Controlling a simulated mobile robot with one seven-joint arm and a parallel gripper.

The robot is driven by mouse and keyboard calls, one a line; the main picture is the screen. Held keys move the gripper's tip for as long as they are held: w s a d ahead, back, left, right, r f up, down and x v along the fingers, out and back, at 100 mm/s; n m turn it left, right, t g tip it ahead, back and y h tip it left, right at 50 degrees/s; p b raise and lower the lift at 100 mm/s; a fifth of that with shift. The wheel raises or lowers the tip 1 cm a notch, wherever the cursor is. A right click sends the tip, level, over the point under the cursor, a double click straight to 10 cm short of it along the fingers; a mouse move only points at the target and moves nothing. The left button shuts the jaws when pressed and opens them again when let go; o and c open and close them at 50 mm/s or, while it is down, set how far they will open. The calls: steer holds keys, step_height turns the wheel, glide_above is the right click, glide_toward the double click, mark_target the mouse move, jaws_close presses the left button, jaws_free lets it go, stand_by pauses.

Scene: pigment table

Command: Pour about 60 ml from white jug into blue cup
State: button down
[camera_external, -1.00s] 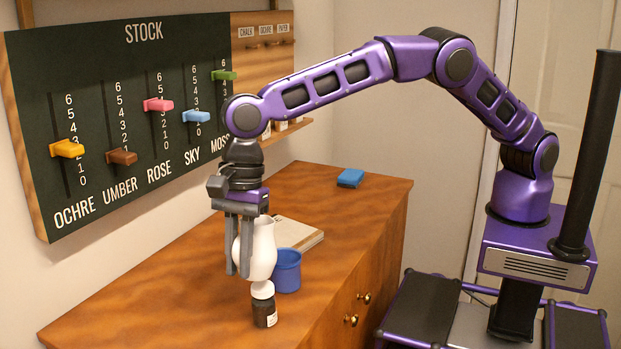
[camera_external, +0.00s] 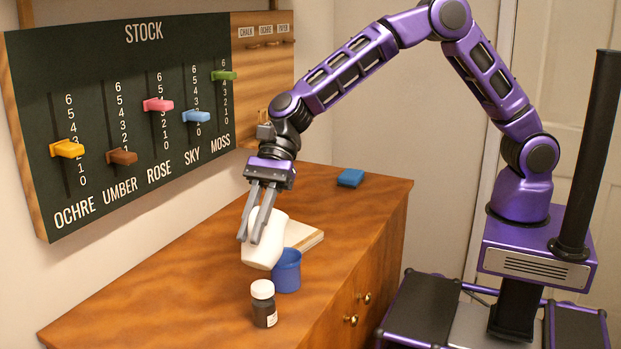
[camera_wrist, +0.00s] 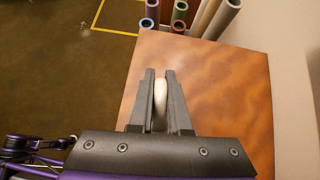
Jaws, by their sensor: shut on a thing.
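The white jug (camera_external: 264,246) is tilted and held above the table, just left of the blue cup and overlapping its rim in the external view. My gripper (camera_external: 252,227) is shut on the jug. In the wrist view a pale strip of the jug (camera_wrist: 160,92) shows between the fingers. The blue cup (camera_external: 287,273) stands upright on the table. I cannot see its inside, nor whether liquid is flowing from the jug.
A dark bottle with a white cap (camera_external: 264,305) stands in front of the cup. A pale book or board (camera_external: 303,236) lies behind it, and a blue block (camera_external: 350,178) lies farther back. Several rolls (camera_wrist: 180,14) stand beyond the table edge. The table's left front (camera_external: 150,315) is clear.

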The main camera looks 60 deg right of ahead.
steer(key=shift+d+y, duration=0.3)
steer(key=shift+y, duration=0.4)
steer(key=shift+w+d+f+y, duration=0.1)
steer(key=shift+d+y, duration=0.5)
steer(key=shift+y, duration=0.6)
stand_by(0.4)
steer(key=shift+d+f+y+b, duration=0.15)
steer(key=shift+d+y+b, duration=0.25)
steer(key=shift+b, duration=0.55)
steer(key=shift+d+g+y+b, duration=0.3)
steer(key=shift+y+b, duration=0.1)
steer(key=shift+b, duration=0.25)
steer(key=shift+w+d+b, duration=0.1)
steer(key=shift+d+b, duration=0.15)
steer(key=shift+b, duration=0.1)
steer(key=shift+d+f+y+b, duration=0.1)
steer(key=shift+d+y+b, duration=0.15)
steer(key=shift+y+b, duration=0.1)
